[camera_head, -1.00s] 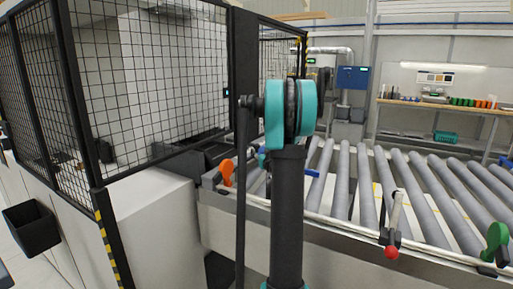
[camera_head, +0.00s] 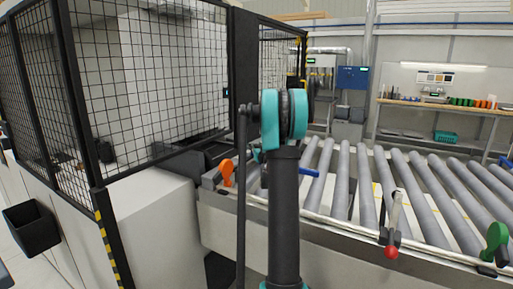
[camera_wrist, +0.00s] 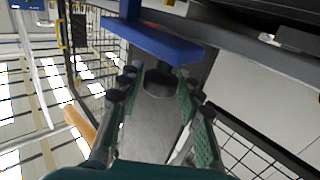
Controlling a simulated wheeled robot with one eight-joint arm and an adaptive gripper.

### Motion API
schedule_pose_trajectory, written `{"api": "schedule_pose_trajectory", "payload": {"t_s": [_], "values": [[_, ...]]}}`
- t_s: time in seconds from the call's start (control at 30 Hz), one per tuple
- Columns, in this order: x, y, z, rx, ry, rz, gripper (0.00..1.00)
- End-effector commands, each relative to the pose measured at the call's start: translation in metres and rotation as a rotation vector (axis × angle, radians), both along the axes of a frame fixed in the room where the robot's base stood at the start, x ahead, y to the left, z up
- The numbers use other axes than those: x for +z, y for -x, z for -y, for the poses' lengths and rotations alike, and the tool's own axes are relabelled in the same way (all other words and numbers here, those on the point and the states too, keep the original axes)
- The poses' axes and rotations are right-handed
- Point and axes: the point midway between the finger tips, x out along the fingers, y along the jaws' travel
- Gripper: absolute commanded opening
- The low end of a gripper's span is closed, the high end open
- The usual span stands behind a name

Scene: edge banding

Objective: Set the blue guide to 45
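The blue guide (camera_head: 309,172) shows in the head view as a short blue bar beside the rollers, partly hidden behind my arm. In the wrist view the blue guide (camera_wrist: 152,42) crosses the upper middle, just beyond my fingertips. My gripper (camera_wrist: 158,84) is open, its two green-padded fingers spread apart. A dark round part (camera_wrist: 158,80) shows between the fingertips, below the bar; I cannot tell whether the fingers touch it. In the head view most of my gripper is hidden behind my arm. No scale reading is legible.
An orange handle (camera_head: 226,172) stands left of my arm on the conveyor edge. A lever with a red knob (camera_head: 391,251) and a green handle (camera_head: 495,240) stand to the right. Grey rollers (camera_head: 424,190) fill the right side; a mesh fence (camera_head: 150,80) stands left.

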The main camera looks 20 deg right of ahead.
Motion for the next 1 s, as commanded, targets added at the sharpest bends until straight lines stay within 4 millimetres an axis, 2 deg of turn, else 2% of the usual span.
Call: {"api": "schedule_pose_trajectory", "payload": {"t_s": [0.03, 0.23, 0.57, 0.9, 1.0], "values": [[0.0, 0.0, 0.0, 0.0, 0.0, 0.0, 0.26], [0.0, 0.0, 0.0, 0.0, 0.0, 0.0, 0.01], [0.0, -0.003, 0.005, -0.001, 0.0, 0.0, 0.0], [0.0, -0.054, 0.07, -0.002, 0.0, 0.0, 0.0], [0.0, -0.065, 0.084, -0.001, 0.0, 0.0, 0.0]]}}
